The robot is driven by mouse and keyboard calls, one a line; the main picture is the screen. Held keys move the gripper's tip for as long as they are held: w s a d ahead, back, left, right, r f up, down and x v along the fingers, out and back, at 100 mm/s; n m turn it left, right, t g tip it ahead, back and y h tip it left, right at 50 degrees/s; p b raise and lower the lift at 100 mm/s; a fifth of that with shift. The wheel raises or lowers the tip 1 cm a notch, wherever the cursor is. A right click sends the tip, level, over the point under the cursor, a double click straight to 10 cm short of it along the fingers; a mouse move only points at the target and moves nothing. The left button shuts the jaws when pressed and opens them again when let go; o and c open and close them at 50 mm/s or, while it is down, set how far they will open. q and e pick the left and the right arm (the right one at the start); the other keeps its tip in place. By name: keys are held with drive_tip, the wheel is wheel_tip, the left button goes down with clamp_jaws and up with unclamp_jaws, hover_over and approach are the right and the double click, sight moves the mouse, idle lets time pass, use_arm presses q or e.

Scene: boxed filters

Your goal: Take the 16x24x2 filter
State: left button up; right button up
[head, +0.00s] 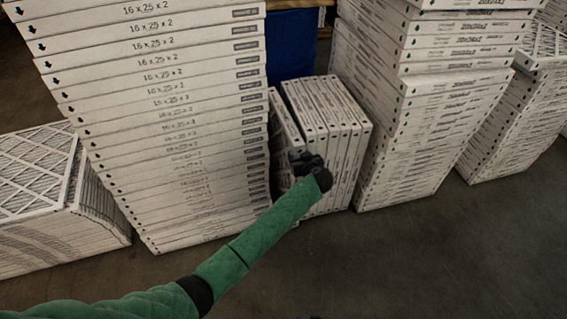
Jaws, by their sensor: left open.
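A short row of several white filters (345,125) stands on edge on the floor between two tall stacks. Another white filter (283,118) leans at the left side of this row, apart from it at the top. Print on these edges is too small to read surely, so I cannot tell which is 16x24x2. My left gripper (300,160) is open, at the front of the leaning filter and the row's left end. Its dark fingers and wrist cover part of them, and I cannot tell whether it touches. My right gripper is not in view.
A tall stack marked 16x25x2 (170,130) stands close on the left. Another tall stack (420,110) stands right of the row. More filters stand at far left (50,215) and far right (520,115). A blue object (291,45) is behind. The front floor (430,260) is clear.

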use_arm(q)
drive_tip(key=shift+c, duration=0.4)
clamp_jaws()
